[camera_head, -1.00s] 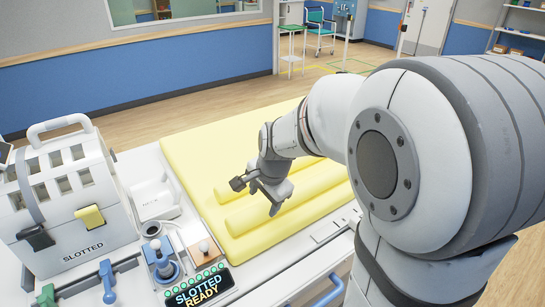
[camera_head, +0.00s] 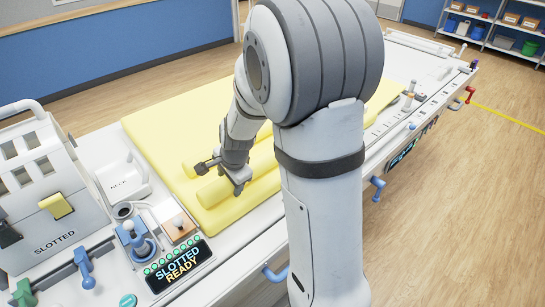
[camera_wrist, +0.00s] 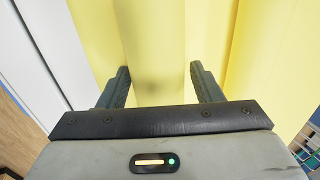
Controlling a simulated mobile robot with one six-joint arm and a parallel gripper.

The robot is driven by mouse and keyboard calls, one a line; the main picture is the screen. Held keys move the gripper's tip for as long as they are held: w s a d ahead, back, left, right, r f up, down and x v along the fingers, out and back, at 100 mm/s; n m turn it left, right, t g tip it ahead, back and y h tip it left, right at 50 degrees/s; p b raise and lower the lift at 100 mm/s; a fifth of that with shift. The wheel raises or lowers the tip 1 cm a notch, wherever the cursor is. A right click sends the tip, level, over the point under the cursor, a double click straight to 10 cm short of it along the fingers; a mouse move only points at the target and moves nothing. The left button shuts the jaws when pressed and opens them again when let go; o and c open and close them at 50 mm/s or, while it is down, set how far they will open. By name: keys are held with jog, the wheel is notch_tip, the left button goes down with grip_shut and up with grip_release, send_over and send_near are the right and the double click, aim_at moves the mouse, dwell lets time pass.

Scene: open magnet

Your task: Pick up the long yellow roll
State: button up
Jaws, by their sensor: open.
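Two pale yellow rolls lie side by side on a yellow mat (camera_head: 150,128) in the head view. The nearer roll (camera_head: 212,191) runs under my gripper (camera_head: 238,184), and my arm hides its far part. The farther roll (camera_head: 207,166) is also partly hidden, so I cannot compare their lengths. In the wrist view, my gripper (camera_wrist: 163,84) is open, with one finger on each side of a yellow roll (camera_wrist: 157,45). The roll passes between the fingers with a gap visible on the right. Whether the fingers touch it is not clear.
The mat lies on a white bench (camera_head: 255,222). A white slotted case (camera_head: 45,195) and a blue-handled control (camera_head: 138,240) stand at the left. A lit "SLOTTED READY" panel (camera_head: 180,262) is at the front edge. Shelves (camera_head: 500,25) stand at the back right.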

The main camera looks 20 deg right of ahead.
jog(key=c, duration=0.8)
